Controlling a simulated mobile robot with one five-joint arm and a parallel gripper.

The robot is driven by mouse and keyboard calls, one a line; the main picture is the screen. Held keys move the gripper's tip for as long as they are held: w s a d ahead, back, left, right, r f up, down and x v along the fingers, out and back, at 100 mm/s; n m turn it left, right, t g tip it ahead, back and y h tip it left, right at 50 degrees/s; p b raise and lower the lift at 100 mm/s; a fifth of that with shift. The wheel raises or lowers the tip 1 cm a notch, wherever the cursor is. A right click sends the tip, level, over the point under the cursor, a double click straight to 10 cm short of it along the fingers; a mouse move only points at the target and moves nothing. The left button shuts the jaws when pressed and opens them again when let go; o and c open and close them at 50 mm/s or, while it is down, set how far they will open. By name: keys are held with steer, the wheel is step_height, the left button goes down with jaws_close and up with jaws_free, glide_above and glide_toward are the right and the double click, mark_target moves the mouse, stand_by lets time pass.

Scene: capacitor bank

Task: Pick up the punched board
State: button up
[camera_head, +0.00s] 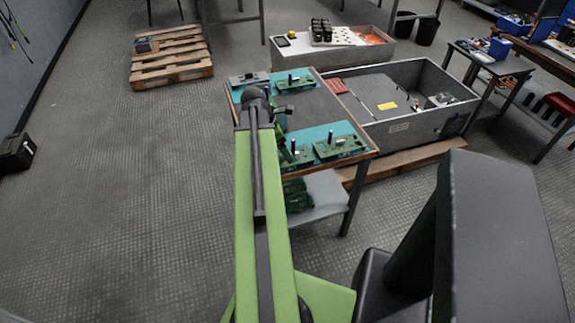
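The punched board (343,37) looks like the white panel with dark holes on top of the low grey box at the back centre. A cluster of black cylinders (321,28) stands at its left part. My arm reaches forward over the table, and my gripper (283,110) is at its dark far end, above the table and well short of the white panel. The fingers are small and partly hidden by the arm, so their opening is unclear.
The table (322,104) holds several green circuit boards (340,148) with upright black posts. A grey metal crate (401,130) stands right of it. The low box (312,57) is behind. A wooden pallet (171,58) lies back left; the left floor is mostly clear.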

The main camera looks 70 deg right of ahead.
steer(key=b+x, duration=0.5)
steer(key=shift+w+f, duration=0.15)
steer(key=shift+f, duration=0.1)
steer(key=shift+r, duration=0.15)
steer(key=c, duration=1.1)
steer(key=shift+c, duration=0.2)
steer(key=shift+r+p, duration=0.15)
steer(key=shift+p, duration=0.15)
step_height(320, 180, up, 10)
steer(key=p, duration=1)
